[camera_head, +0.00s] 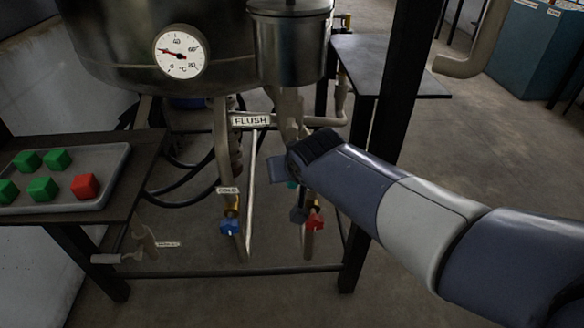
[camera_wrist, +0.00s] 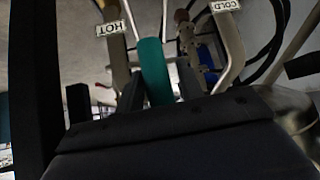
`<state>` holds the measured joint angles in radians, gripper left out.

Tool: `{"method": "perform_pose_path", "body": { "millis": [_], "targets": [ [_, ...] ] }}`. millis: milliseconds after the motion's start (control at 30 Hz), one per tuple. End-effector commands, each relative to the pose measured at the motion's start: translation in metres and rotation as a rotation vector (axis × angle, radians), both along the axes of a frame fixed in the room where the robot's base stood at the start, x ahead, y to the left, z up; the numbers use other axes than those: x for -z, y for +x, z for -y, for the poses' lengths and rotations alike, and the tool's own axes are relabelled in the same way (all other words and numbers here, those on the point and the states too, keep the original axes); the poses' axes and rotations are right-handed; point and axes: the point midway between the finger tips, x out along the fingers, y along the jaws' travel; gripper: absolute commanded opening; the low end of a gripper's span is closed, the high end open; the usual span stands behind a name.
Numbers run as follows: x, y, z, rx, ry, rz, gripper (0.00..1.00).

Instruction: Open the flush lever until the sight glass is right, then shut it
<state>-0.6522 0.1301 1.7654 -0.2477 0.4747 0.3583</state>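A flush label (camera_head: 251,121) hangs on the pipework under the steel vessel (camera_head: 220,75). My gripper (camera_head: 289,190) is below and right of that label. In the wrist view, a teal lever handle (camera_wrist: 155,70) stands between my two dark fingers (camera_wrist: 160,90). The lever's pivot is hidden behind my gripper. I cannot make out a level or colour in any sight glass.
Blue cold (camera_head: 229,227) and red (camera_head: 315,222) valve handles sit low, close to my gripper. A round gauge (camera_head: 180,51) is on the vessel. A tray (camera_head: 118,165) with green and red cubes is at left. A black post (camera_head: 395,100) stands right of the pipes.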

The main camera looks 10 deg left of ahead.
Motion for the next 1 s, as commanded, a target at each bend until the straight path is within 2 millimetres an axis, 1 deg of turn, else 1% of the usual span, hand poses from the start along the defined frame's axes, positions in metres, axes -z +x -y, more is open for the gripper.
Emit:
{"method": "perform_pose_path", "body": {
  "millis": [33,100,333,433,567,800,1000],
  "targets": [
    [0.0,0.0,0.0,-0.001,-0.001,0.0,0.4],
    [0.0,0.0,0.0,0.0,-0.002,0.0,0.45],
    [0.0,0.0,0.001,0.0,-0.003,0.0,0.46],
    [-0.004,-0.003,0.002,0.0,-0.003,0.0,0.46],
    [-0.017,-0.012,0.007,-0.001,-0.001,0.003,0.46],
    [-0.05,-0.041,0.022,-0.002,0.001,0.004,0.46],
    [-0.069,-0.059,0.032,-0.001,-0.001,0.002,0.46]
  ]
}}
